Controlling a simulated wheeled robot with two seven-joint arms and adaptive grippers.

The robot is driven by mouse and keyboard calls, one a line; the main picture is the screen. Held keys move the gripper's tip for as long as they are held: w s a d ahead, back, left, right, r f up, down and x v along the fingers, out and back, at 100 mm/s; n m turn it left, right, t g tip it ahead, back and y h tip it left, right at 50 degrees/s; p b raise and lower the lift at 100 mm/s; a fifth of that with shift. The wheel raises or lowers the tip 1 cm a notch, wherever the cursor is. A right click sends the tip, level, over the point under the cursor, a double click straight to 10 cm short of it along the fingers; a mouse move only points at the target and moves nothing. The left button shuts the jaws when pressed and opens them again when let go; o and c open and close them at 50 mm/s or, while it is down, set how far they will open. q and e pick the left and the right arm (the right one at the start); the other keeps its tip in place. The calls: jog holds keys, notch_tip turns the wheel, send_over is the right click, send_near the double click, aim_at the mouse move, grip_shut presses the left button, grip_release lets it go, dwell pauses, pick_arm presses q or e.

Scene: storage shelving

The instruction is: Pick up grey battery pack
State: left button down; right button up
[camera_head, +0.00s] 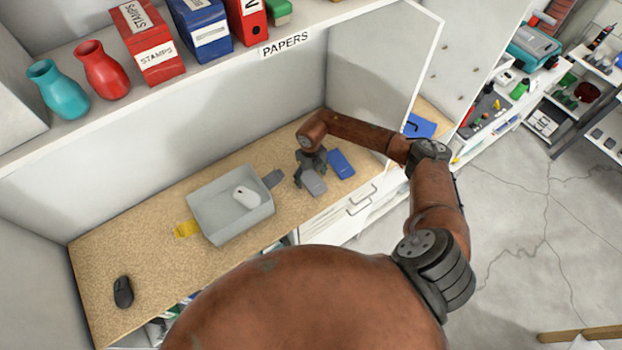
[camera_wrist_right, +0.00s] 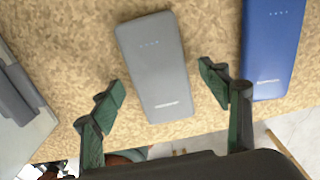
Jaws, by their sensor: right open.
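The grey battery pack (camera_head: 314,183) lies flat on the wood-chip work surface near its front edge. In the right wrist view the grey battery pack (camera_wrist_right: 154,65) lies between the spread fingers, apart from both. My right gripper (camera_head: 309,172) is over the pack in the head view and hides part of it. In the right wrist view my right gripper (camera_wrist_right: 163,90) is open and empty. A blue battery pack (camera_head: 341,164) lies just right of the grey one; it also shows in the right wrist view (camera_wrist_right: 272,45). My left gripper is not in view.
A black mouse (camera_head: 123,292) lies at the far left of the surface (camera_head: 150,255). The shelf above holds vases and boxes. A white side panel (camera_head: 375,80) rises at the right.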

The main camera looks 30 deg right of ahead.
jog(key=shift+c, duration=0.2)
jog(key=c, duration=0.8)
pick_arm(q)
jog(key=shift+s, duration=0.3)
pick_arm(e)
jog(key=shift+w, duration=0.1)
jog(key=c, duration=0.6)
